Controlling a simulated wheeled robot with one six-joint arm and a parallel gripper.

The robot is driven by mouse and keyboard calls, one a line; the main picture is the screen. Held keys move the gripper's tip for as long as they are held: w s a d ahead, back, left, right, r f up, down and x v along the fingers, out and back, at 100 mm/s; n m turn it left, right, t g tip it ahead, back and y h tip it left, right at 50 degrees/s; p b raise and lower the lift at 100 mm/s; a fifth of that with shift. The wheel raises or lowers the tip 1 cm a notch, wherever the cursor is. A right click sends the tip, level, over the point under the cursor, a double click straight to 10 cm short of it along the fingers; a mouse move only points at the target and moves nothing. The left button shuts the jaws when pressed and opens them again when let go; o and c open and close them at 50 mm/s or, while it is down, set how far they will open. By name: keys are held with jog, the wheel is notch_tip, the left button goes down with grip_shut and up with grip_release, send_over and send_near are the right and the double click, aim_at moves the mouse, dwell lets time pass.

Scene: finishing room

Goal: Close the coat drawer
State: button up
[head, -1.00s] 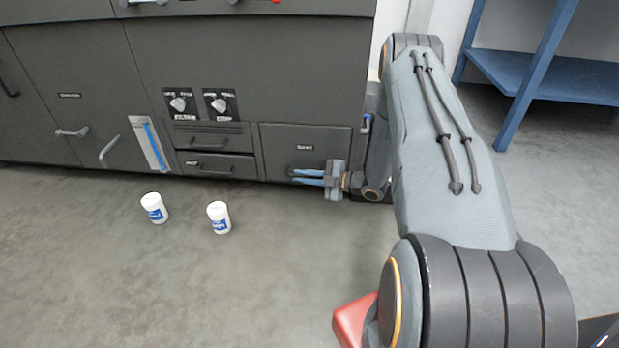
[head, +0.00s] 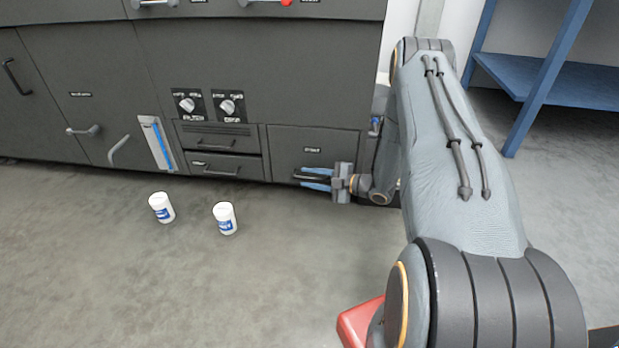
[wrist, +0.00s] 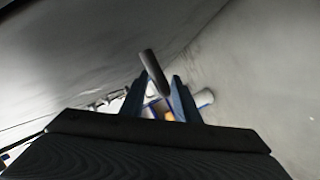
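A dark grey front panel (head: 312,139) with a small label and a bar handle (head: 307,177) is at the lower right of the cabinet. The label is too small to read, so I cannot tell if this is the coat drawer. The panel looks about flush with the cabinet. My gripper (head: 314,180) is at this handle, its blue fingers above and below it. In the wrist view the dark handle (wrist: 154,72) reaches between my fingers, with a gap visible, so the gripper looks open around it.
Two dials (head: 208,105) sit above the narrow drawers. A blue shelf rack (head: 545,80) stands at the right. The floor in front is otherwise clear.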

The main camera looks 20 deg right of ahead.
jog(key=p+v, duration=0.3)
jog(key=v, duration=0.4)
jog(key=shift+r, duration=0.1)
jog(key=shift+s+d, duration=0.1)
